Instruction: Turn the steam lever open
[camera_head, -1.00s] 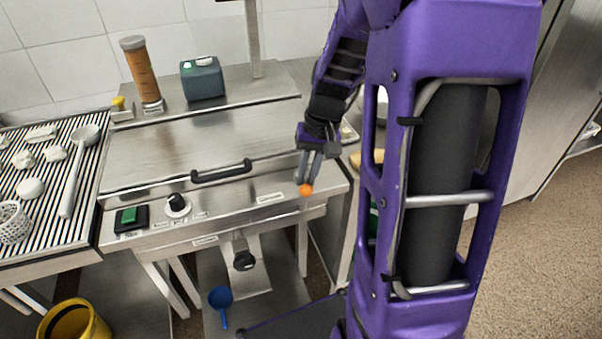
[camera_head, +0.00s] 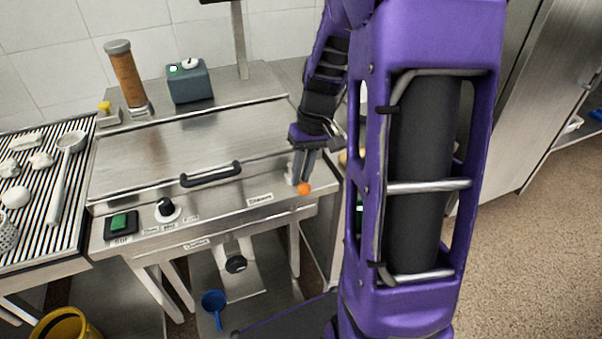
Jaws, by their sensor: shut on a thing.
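The steam lever, with an orange ball end (camera_head: 304,188), is at the right end of the steel machine's front panel. My gripper (camera_head: 302,177) reaches down to it from above, its grey fingers shut on the lever with the orange ball showing just below the fingertips. The lever's shaft is mostly hidden by the fingers, so its exact angle cannot be told. A small label plate (camera_head: 260,199) is on the panel to the left of the lever.
The machine's lid (camera_head: 180,145) is closed, with a black handle (camera_head: 211,174). A black dial (camera_head: 167,209) and a green switch (camera_head: 122,222) are further left. A black drain knob (camera_head: 235,264) and blue scoop (camera_head: 214,300) are below.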

